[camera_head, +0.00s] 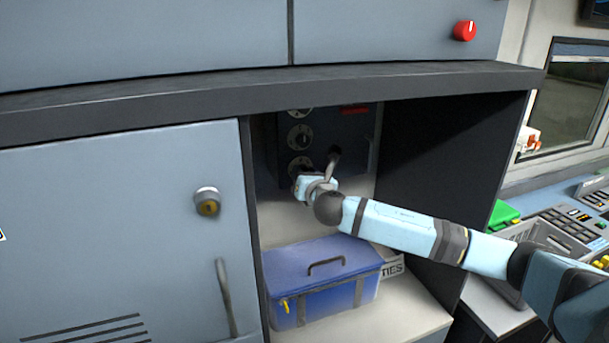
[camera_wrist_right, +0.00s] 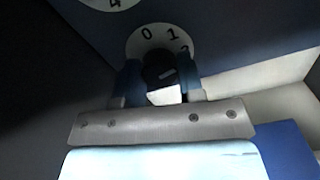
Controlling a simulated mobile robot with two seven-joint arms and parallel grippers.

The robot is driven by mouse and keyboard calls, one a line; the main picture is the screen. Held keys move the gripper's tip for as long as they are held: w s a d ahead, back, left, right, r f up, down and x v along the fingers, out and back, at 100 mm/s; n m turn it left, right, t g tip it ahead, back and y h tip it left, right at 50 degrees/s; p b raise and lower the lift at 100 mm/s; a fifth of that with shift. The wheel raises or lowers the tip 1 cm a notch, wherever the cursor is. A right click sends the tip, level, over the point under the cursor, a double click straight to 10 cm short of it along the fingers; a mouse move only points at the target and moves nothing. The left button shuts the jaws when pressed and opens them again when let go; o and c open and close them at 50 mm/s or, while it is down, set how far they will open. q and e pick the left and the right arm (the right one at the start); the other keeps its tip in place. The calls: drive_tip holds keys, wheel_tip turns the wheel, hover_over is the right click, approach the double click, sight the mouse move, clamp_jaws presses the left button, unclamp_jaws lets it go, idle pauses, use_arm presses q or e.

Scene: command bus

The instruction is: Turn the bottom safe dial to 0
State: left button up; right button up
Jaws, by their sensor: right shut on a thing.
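The dark blue safe (camera_head: 345,130) stands in the open cabinet bay, with dials in a column on its left side. The bottom dial (camera_head: 298,165) is partly covered by my right gripper (camera_head: 300,182). In the right wrist view the bottom dial (camera_wrist_right: 151,42) shows a white ring with 0 at upper left, 1 at upper right and part of another number at right. Its black knob (camera_wrist_right: 158,72) sits between the two fingers of my right gripper (camera_wrist_right: 160,82), which is shut on it. I cannot tell exactly which number the knob points at. My left gripper is not in view.
The middle dial (camera_head: 299,136) is just above. The safe's handle (camera_head: 333,160) is close to the right of my gripper. A blue toolbox (camera_head: 318,283) stands below. The cabinet's dark top edge (camera_head: 270,90) and right wall (camera_head: 450,155) bound the bay.

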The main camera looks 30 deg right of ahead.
drive_tip(key=shift+d+n, duration=0.1)
drive_tip(key=shift+n, duration=7.5)
drive_tip(key=o, duration=0.9)
